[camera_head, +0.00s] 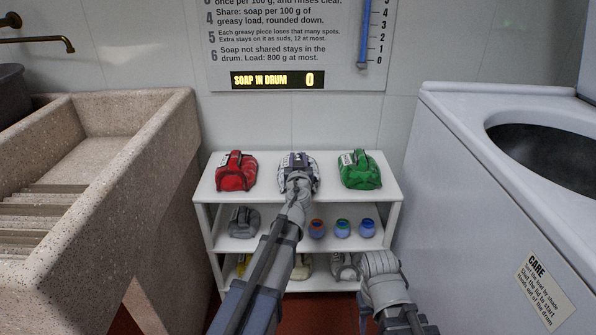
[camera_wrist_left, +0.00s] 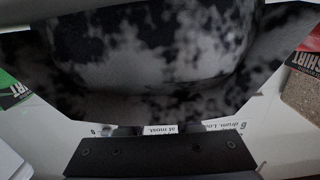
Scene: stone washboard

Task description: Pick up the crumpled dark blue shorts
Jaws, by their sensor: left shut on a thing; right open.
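A crumpled bundle (camera_head: 298,161) mottled dark and pale grey is at the middle of the top shelf. It fills much of the left wrist view (camera_wrist_left: 150,45), very close, with black and grey blotches. I cannot tell from its shape whether it is the shorts, and no plainly dark blue cloth shows. My left gripper (camera_head: 299,184) is shut on this bundle, its fingers mostly hidden against it. My right gripper (camera_head: 378,264) is open, in front of the lower shelves at the right.
A white shelf unit (camera_head: 208,188) holds a red bundle (camera_head: 236,172), a green bundle (camera_head: 359,171), a grey bundle (camera_head: 244,221) and small round jars (camera_head: 342,228). A stone washboard sink (camera_head: 150,150) is at left. A white washer (camera_head: 470,190) with an open top is at right.

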